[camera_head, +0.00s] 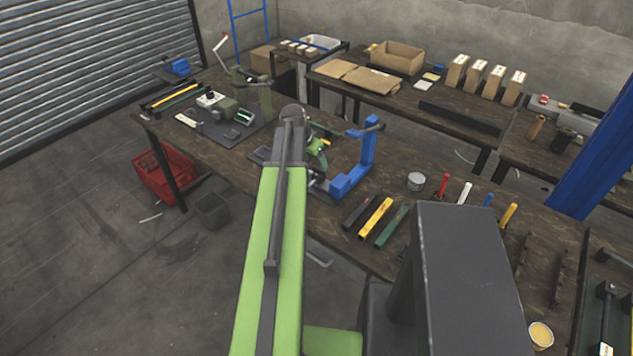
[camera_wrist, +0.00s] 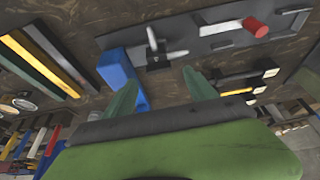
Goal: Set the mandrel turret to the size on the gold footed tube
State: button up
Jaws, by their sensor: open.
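In the wrist view, a black hub with several grey pins sticking out, which looks like the mandrel turret (camera_wrist: 158,57), sits on a long grey plate (camera_wrist: 215,40). My gripper (camera_wrist: 160,80) is open and empty, its two green fingers apart. The hub lies just beyond the fingertips, roughly between them, with no visible contact. In the head view, my green arm hides the turret, and my gripper (camera_head: 318,150) shows only partly beside the blue press (camera_head: 355,165). I cannot single out the gold footed tube or read a size on it.
The blue press base (camera_wrist: 120,72) stands close to my left finger. A red-ended rod (camera_wrist: 255,27) lies on the plate. Black, yellow (camera_head: 375,218) and green bars lie right of the press. A grey-green press (camera_head: 240,110) stands farther back. A red crate (camera_head: 163,172) is on the floor.

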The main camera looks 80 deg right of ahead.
aim_at(318, 168)
jog(key=b+x, duration=0.3)
jog(key=x, duration=0.2)
jog(key=shift+r, duration=0.1)
